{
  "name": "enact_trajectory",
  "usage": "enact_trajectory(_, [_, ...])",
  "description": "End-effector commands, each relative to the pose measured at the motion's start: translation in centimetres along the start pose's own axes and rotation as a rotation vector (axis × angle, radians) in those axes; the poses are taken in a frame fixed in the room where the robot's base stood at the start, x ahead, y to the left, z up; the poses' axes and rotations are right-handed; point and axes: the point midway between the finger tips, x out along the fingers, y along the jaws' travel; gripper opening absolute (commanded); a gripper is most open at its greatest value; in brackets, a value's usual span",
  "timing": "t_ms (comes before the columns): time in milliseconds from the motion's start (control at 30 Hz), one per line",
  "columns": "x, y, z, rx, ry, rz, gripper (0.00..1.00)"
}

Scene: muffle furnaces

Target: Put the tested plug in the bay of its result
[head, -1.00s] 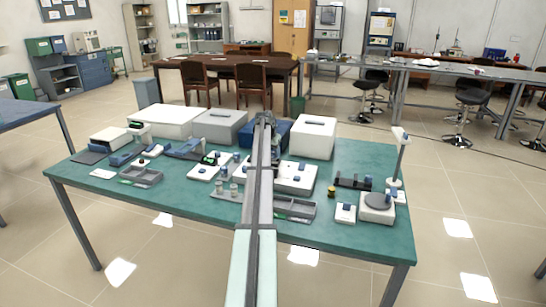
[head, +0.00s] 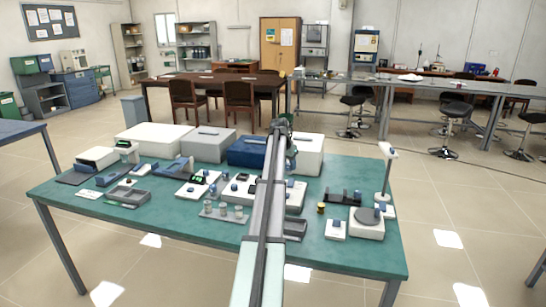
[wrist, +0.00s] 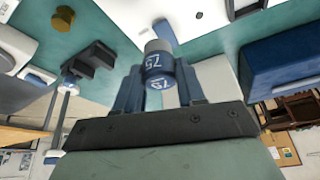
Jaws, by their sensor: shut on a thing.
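In the wrist view my gripper (wrist: 160,88) is shut on a plug (wrist: 159,62) with a grey end and a blue body marked in white; I cannot read the marking surely. In the head view the gripper (head: 290,152) is small and partly behind my arm, raised in front of the right white box; the plug cannot be made out there. A grey tray (head: 128,195) lies at the left front of the table, and another (head: 296,228) is partly behind my arm. I cannot tell which bay belongs to which result.
White boxes, a grey box (head: 208,145) and a blue box (head: 249,152) line the table's back. White units (head: 240,190) with blue parts stand mid-table. The front right edge is clear.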

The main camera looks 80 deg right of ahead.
Motion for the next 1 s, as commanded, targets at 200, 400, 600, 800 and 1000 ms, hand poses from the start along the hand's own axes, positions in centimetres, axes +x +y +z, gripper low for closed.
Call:
enact_trajectory(200, [-1.2,7.1,6.7,0.030,-0.001,-0.001,0.09])
enact_trajectory(400, [-2.3,10.6,12.4,0.012,-0.002,-0.013,0.09])
enact_trajectory(600, [-3.0,12.0,16.2,-0.029,-0.005,-0.028,0.09])
enact_trajectory(800, [-3.1,12.1,16.8,-0.094,-0.005,-0.041,0.09])
enact_trajectory(1000, [-2.8,12.0,16.9,-0.118,-0.004,-0.040,0.09])
